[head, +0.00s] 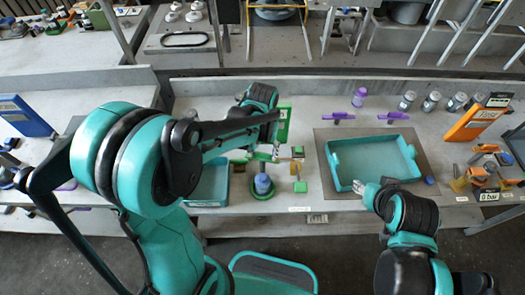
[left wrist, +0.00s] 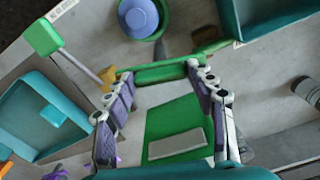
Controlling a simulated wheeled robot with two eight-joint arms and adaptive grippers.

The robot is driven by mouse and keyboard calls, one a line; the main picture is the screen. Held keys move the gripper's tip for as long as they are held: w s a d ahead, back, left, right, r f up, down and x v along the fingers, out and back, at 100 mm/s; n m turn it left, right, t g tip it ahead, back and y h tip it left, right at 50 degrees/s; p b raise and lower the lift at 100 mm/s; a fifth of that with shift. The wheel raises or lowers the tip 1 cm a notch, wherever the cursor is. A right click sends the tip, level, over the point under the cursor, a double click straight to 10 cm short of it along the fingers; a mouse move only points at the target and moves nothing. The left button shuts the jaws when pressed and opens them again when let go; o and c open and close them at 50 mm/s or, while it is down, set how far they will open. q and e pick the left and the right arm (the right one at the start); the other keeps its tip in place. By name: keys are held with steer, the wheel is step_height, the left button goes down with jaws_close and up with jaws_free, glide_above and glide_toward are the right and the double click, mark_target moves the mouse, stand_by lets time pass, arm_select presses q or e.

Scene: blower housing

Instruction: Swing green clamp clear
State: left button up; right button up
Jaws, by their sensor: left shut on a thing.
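My left gripper (head: 274,154) reaches over the blower fixture from the left. In the left wrist view its two fingers (left wrist: 155,80) stand wide apart, with the green clamp's bar (left wrist: 158,73) held between their tips. In the head view the arm and fingers largely hide the clamp. A blue round part (head: 262,184) sits upright on a green base just in front of the gripper; it also shows in the left wrist view (left wrist: 138,17).
A teal tray (head: 334,172) lies on a grey mat at right. A green block (head: 300,187) with a rod stands right of the blue part. A green panel (head: 284,128) is behind the gripper. Purple holders (head: 343,116) and an orange panel (head: 474,121) are farther back.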

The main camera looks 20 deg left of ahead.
arm_select(q)
steer(key=shift+n, duration=1.2)
steer(key=o, duration=1.2)
steer(key=shift+c, duration=0.2)
steer(key=shift+r, duration=0.1)
step_height(320, 180, up, 12)
